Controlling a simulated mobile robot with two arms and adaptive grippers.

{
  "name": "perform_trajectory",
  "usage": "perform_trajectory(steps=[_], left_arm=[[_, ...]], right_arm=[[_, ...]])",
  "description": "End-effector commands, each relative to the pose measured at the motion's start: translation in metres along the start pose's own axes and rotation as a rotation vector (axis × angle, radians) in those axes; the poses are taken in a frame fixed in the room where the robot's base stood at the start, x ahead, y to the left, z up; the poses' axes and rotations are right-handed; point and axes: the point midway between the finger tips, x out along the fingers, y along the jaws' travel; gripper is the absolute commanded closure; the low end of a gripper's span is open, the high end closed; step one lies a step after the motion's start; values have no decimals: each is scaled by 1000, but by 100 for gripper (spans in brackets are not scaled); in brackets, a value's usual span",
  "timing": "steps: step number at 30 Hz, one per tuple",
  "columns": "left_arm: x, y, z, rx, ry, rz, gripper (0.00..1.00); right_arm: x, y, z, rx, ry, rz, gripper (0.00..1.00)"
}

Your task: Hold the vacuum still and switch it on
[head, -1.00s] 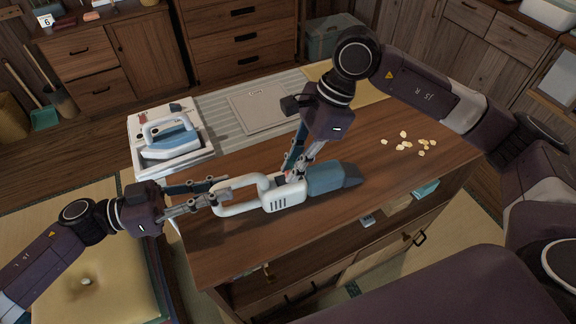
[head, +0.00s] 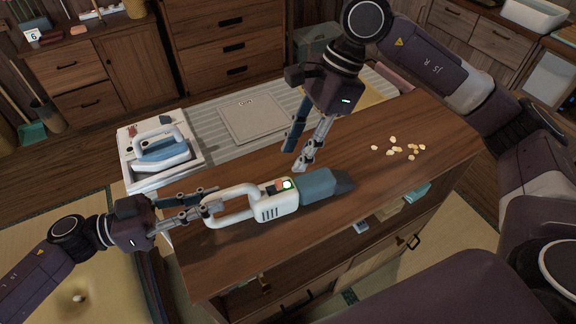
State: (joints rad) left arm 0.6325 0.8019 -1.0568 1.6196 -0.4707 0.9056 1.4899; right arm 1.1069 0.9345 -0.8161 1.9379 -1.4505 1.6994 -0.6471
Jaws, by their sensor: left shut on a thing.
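The handheld vacuum (head: 270,207) lies on the wooden counter, white at the body and looped handle, blue-grey at the nozzle end on the right. A red part and a bright white-green light (head: 287,184) show on top of its body. My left gripper (head: 210,200) is shut on the vacuum's handle at its left end. My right gripper (head: 300,165) is above and behind the vacuum, apart from it, with its fingers pointing down. Its fingers look parted and nothing shows between them.
A flat grey board (head: 252,118) lies behind on a ribbed surface. Several pale crumbs (head: 397,150) lie on the wooden counter (head: 345,225) to the right. Its front part is clear.

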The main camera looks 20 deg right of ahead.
Motion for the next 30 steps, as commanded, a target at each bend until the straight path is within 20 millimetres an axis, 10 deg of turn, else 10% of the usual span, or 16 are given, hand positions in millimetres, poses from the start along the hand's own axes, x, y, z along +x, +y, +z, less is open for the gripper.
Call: perform_trajectory(steps=[9, 22, 23, 30], left_arm=[[0, 0, 0, -1, 1, 1, 100], [0, 0, 0, -1, 1, 1, 100], [0, 0, 0, -1, 1, 1, 83], [0, 0, 0, -1, 1, 1, 64]], right_arm=[[-46, -1, 0, 1, 1, -1, 70], [-50, 0, 0, 1, 1, 0, 70], [-50, 0, 0, 1, 1, 0, 70], [-50, 0, 0, 1, 1, 0, 70]])
